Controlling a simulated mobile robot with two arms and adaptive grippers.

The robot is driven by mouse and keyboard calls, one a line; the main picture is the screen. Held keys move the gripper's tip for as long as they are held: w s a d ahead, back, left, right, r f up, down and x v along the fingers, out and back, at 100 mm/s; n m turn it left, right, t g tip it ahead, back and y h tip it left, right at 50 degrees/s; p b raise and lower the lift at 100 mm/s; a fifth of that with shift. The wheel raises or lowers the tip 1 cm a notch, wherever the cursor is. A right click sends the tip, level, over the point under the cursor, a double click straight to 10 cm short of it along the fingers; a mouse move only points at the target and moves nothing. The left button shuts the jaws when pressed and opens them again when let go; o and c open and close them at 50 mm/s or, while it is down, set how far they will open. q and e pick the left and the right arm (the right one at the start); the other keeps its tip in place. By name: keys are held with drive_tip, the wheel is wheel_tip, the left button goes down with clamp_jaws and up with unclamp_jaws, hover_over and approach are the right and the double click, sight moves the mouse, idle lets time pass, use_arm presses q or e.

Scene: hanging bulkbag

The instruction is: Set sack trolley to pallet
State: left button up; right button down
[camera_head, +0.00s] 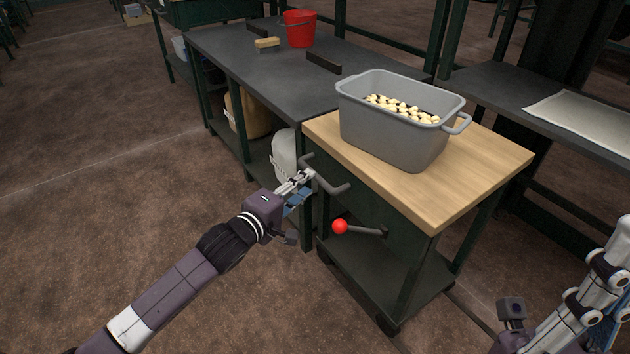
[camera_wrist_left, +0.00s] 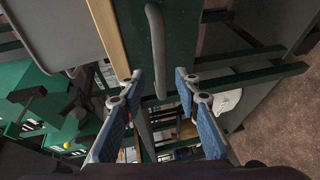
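A green trolley with a wooden top (camera_head: 480,165) stands at the centre right, with a dark lower shelf and a wheel near the floor. A grey bent handle (camera_head: 335,186) sticks out from its near left end. My left gripper (camera_head: 306,176) is at this handle. In the left wrist view the handle (camera_wrist_left: 156,45) passes between the open fingers of my left gripper (camera_wrist_left: 160,82), with gaps visible beside it. My right gripper (camera_head: 607,270) is partly in view at the lower right edge, and its fingers cannot be read clearly. I see no pallet.
A grey bin (camera_head: 395,135) of pale pieces sits on the wooden top. A red-knobbed lever (camera_head: 341,227) juts out below. A dark workbench (camera_head: 285,75) with a red bucket (camera_head: 299,29) adjoins the trolley; a white sack (camera_head: 284,155) sits underneath. The left floor is clear.

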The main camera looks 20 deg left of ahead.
sight(316, 177)
use_arm(q)
drive_tip(key=shift+b+x, duration=0.95)
drive_tip(key=shift+x, duration=1.95)
drive_tip(key=shift+c, duration=0.2)
drive_tip(key=shift+f, duration=0.1)
clamp_jaws()
